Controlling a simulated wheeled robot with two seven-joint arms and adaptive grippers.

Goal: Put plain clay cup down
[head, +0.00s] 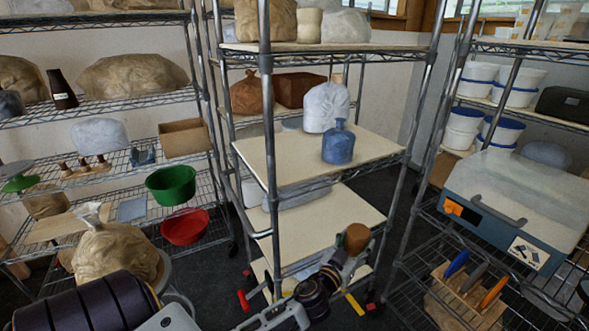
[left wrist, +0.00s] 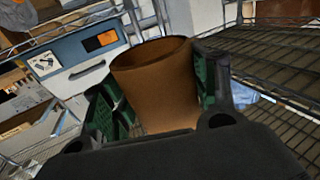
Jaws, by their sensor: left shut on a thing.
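The plain clay cup (head: 356,238) is brown and has no visible marks. My left gripper (head: 350,254) is shut around it, in front of the middle rack near the right front edge of a lower pale shelf board (head: 335,208). In the left wrist view the cup (left wrist: 155,88) sits between the green-padded fingers, its open rim upward and slightly tilted. The lower part of the cup is hidden by the gripper. I cannot tell whether anything touches its base. My right gripper is not in view.
Metal rack posts (head: 268,150) stand close by. A blue-grey case (head: 515,205) is on the right rack.

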